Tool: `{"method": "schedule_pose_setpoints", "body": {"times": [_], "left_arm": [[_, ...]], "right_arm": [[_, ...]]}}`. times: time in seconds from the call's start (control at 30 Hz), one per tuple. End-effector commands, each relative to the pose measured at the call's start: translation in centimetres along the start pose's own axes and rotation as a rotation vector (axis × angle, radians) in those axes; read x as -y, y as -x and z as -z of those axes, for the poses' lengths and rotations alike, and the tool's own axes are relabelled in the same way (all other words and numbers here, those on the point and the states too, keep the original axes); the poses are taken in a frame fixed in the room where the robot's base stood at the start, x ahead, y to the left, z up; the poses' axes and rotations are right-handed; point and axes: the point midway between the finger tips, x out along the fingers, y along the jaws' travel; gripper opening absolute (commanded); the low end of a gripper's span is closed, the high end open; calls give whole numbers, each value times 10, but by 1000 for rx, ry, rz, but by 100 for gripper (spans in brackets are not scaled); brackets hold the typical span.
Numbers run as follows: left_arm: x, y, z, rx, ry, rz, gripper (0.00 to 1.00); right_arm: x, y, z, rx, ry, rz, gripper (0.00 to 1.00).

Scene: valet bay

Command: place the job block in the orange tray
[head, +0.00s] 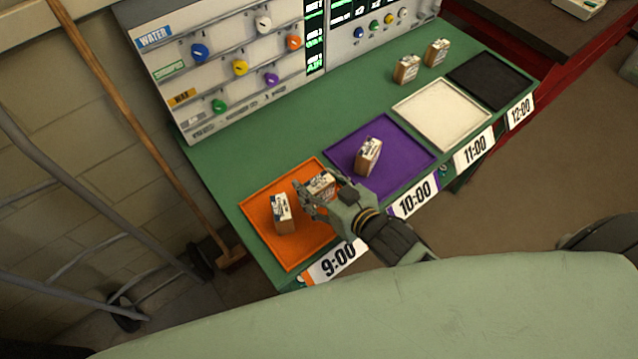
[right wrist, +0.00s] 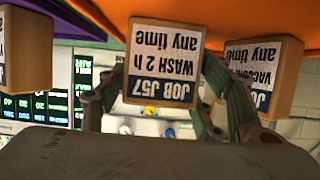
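The orange tray (head: 291,257) lies at the near left end of the green bench, at the 9:00 label. My right gripper (head: 312,192) is over its right part, with its fingers on either side of the job block (head: 321,184). In the right wrist view this block (right wrist: 162,62) reads "JOB J57, WASH 2 h, any time", upside down, and the fingers look closed on its sides. I cannot tell whether its base touches the tray floor. Another block (head: 282,214) stands in the tray to the left; its label reads "VACUUM 2 h any time" (right wrist: 262,75). My left gripper is not in view.
A purple tray (head: 399,179) with a block (head: 368,155) lies to the right. Beyond are empty cream (head: 441,114) and black (head: 490,80) trays. Two blocks (head: 406,69) (head: 437,52) stand behind them. A control panel (head: 215,60) backs the bench. The tray's front left is clear.

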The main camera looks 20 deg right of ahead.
Motion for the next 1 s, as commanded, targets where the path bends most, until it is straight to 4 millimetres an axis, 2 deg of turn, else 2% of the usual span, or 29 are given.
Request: {"method": "schedule_pose_setpoints", "body": {"times": [0.1,0.47,0.57,1.0], "left_arm": [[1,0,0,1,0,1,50],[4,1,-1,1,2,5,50],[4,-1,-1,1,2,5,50],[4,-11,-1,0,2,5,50]], "right_arm": [[0,0,0,0,0,0,73],[0,2,1,1,0,0,73],[0,14,0,2,-1,0,73],[0,99,-1,4,-1,0,73]]}}
